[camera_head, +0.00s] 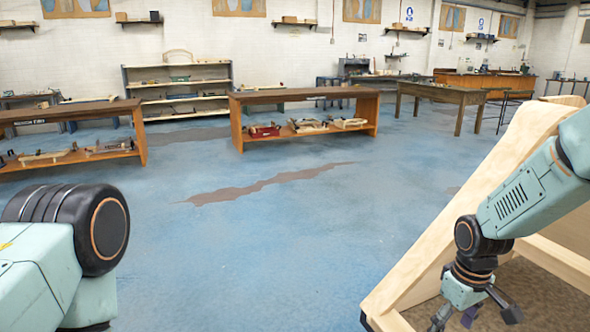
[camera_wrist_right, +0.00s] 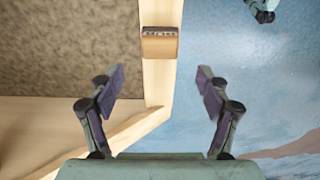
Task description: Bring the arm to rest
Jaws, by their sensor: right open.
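My right gripper (camera_head: 472,318) hangs at the lower right of the head view, in front of a pale wooden bodyframe (camera_head: 440,225). In the right wrist view my right gripper (camera_wrist_right: 160,88) is open, its two fingers wide apart with nothing between them. The frame's beam (camera_wrist_right: 157,85) shows beyond the fingers, apart from them as far as I can tell.
The blue floor (camera_head: 270,240) ahead is open. Wooden benches (camera_head: 240,130) with parts on their lower shelves stand farther back, with a shelf rack (camera_head: 185,83) behind. The frame's brown mottled panel (camera_wrist_right: 70,50) fills the wrist view's left side.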

